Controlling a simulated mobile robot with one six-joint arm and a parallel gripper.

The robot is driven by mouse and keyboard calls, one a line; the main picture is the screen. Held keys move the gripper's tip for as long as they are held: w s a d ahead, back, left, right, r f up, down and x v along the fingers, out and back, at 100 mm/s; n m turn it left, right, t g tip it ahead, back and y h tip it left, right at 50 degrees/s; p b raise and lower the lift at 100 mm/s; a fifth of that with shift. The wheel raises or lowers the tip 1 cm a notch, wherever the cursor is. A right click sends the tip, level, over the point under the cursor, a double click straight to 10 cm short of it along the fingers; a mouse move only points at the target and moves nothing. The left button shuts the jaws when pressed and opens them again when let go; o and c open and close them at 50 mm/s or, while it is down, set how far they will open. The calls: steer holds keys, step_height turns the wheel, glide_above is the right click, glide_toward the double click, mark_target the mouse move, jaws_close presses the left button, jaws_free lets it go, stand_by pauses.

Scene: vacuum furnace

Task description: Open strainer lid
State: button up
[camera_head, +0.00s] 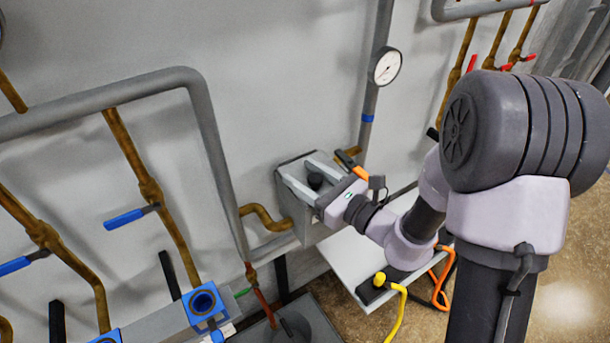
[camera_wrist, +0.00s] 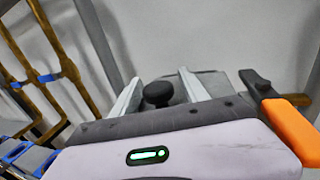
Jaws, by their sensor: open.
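The strainer is a grey metal box (camera_head: 312,228) mounted at the wall, with a black round knob (camera_head: 315,181) on its lid. The knob (camera_wrist: 158,93) also shows in the wrist view, with a grey lid surface (camera_wrist: 214,84) around and behind it. My gripper (camera_head: 298,167) is over the lid, its two pale fingers spread on either side of the knob. In the wrist view my gripper (camera_wrist: 160,76) is open, with visible gaps between the knob and both fingers. The gripper body hides the near part of the lid.
A black and orange handle (camera_head: 350,165) stands close beside my gripper, at its right in the wrist view (camera_wrist: 290,122). A pressure gauge (camera_head: 387,67) and brown pipes (camera_head: 150,190) line the wall. A white shelf (camera_head: 345,262) with a yellow hose (camera_head: 400,300) lies below.

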jaws_close()
stand_by(1.4)
